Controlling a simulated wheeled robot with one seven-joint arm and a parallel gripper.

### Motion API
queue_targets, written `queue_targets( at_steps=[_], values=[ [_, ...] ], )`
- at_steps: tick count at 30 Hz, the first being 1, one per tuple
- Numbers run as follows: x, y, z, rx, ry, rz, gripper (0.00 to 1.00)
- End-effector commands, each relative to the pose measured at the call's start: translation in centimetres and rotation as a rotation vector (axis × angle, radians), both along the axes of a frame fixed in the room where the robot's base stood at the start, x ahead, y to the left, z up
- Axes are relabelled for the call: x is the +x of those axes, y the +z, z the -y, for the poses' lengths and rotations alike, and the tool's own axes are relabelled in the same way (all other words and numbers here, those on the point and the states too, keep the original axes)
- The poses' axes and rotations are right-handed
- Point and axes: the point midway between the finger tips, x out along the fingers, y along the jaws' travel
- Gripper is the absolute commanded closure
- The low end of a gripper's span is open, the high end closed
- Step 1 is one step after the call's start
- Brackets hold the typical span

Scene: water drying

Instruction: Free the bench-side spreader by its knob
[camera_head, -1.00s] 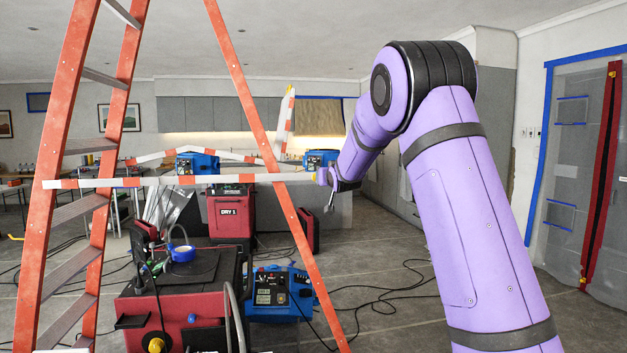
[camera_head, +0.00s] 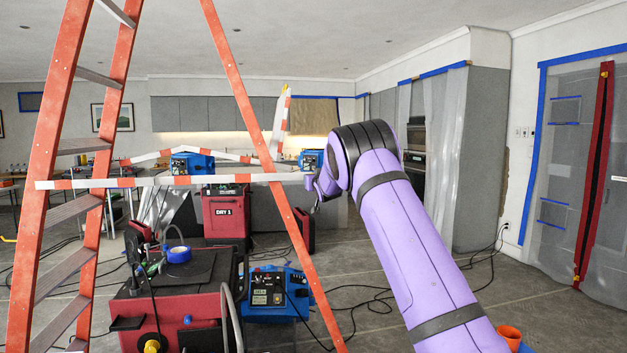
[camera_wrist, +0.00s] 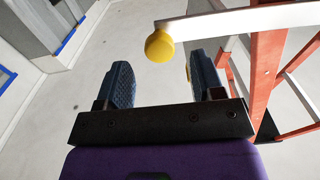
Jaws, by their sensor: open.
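An orange stepladder (camera_head: 62,150) stands at the left with red-and-white striped spreader bars. The nearer bar (camera_head: 150,182) runs level across it, and its right end reaches close to my gripper (camera_head: 322,190). A farther bar (camera_head: 240,157) bends upward behind it. In the wrist view a white bar (camera_wrist: 240,20) comes from the ladder and ends in a round yellow knob (camera_wrist: 160,45). My gripper (camera_wrist: 160,62) is open and empty, with the knob seen ahead, between the directions of its two fingertips. How far off the knob is, I cannot tell.
A red machine (camera_head: 175,315) with blue tape on top and a blue unit (camera_head: 275,295) stand by the ladder. Cables lie on the floor (camera_head: 380,290). A red upright strip (camera_head: 593,170) hangs on the sheeted doorway at right.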

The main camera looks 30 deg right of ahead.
Motion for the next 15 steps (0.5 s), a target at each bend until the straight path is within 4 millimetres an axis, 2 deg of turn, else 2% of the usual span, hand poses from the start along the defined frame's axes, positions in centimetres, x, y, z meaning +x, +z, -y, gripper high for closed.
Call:
queue_targets(
  at_steps=[6, 15],
  values=[
    [2.2, 0.0, 0.7, -0.001, 0.0, 0.0, 0.39],
    [3.0, 0.0, 0.9, 0.0, 0.0, 0.0, 0.39]
  ],
)
